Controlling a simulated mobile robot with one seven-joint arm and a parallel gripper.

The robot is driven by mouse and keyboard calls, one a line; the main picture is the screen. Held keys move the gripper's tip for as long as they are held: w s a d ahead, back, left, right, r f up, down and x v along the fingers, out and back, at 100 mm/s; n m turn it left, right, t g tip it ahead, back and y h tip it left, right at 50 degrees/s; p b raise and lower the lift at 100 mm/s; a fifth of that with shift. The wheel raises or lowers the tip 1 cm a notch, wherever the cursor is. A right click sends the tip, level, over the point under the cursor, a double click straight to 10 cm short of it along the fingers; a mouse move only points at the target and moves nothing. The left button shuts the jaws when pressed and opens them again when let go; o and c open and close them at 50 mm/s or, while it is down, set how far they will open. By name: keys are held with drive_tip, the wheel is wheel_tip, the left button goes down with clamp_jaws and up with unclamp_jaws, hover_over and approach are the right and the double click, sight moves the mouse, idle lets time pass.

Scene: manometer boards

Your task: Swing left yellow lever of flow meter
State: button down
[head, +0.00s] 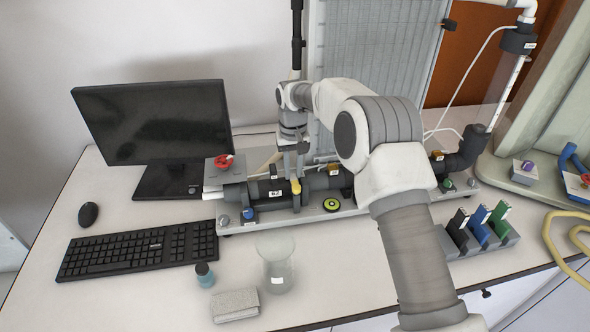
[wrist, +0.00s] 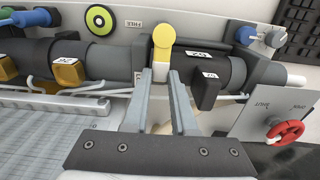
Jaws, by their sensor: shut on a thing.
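The flow meter (head: 265,192) is a dark horizontal pipe on a grey base plate, with several valves along it. Its left yellow lever (head: 296,186) sits near the middle of the front pipe section. In the wrist view the lever (wrist: 163,38) shows as a bright yellow tab with a rounded end, just beyond my fingertips. My gripper (head: 290,174) comes down from above and is closed around the lever's lower part; the fingertips (wrist: 164,74) hide where they touch it. Another, amber-yellow lever (head: 333,170) is farther right and also shows in the wrist view (wrist: 68,73).
A red handwheel (head: 222,161) and a blue knob (head: 248,213) are at the left end. A yellow-green disc (head: 332,205) lies in front of the pipe. A glass beaker (head: 277,262), keyboard (head: 140,248) and monitor (head: 155,122) are on the table. My arm covers the meter's right part.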

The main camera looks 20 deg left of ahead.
sight(293, 175)
idle(0.4)
drive_tip(key=c, duration=0.7)
unclamp_jaws()
drive_tip(key=shift+r, duration=0.15)
wheel_tip(293, 175, up, 17)
drive_tip(key=shift+r, duration=0.1)
